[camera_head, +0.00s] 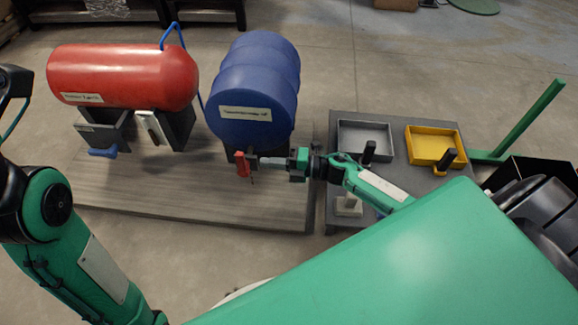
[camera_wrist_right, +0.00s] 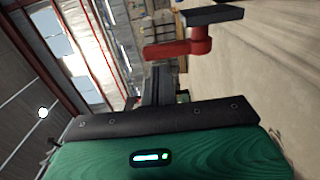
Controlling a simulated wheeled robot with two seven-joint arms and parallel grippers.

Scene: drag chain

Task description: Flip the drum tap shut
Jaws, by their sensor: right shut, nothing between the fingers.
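The blue drum (camera_head: 255,88) lies on its side on a stand at the middle of the head view, a pale label on its near end. Its red tap (camera_head: 242,164) hangs low at the front, with the red part upright. In the right wrist view the red tap lever (camera_wrist_right: 180,48) runs sideways from a red pivot below a dark block (camera_wrist_right: 212,14). My right gripper (camera_head: 262,162) is shut and empty, its fingers pointing left at the tap from its right side. The fingertips (camera_wrist_right: 160,72) end right by the lever; I cannot tell whether they touch. My left gripper is out of view.
A red tank (camera_head: 122,76) on supports stands left of the drum on the same wooden platform (camera_head: 190,198). A grey table to the right holds a grey tray (camera_head: 366,126) and a yellow tray (camera_head: 433,133). A green post (camera_head: 528,118) rises at far right.

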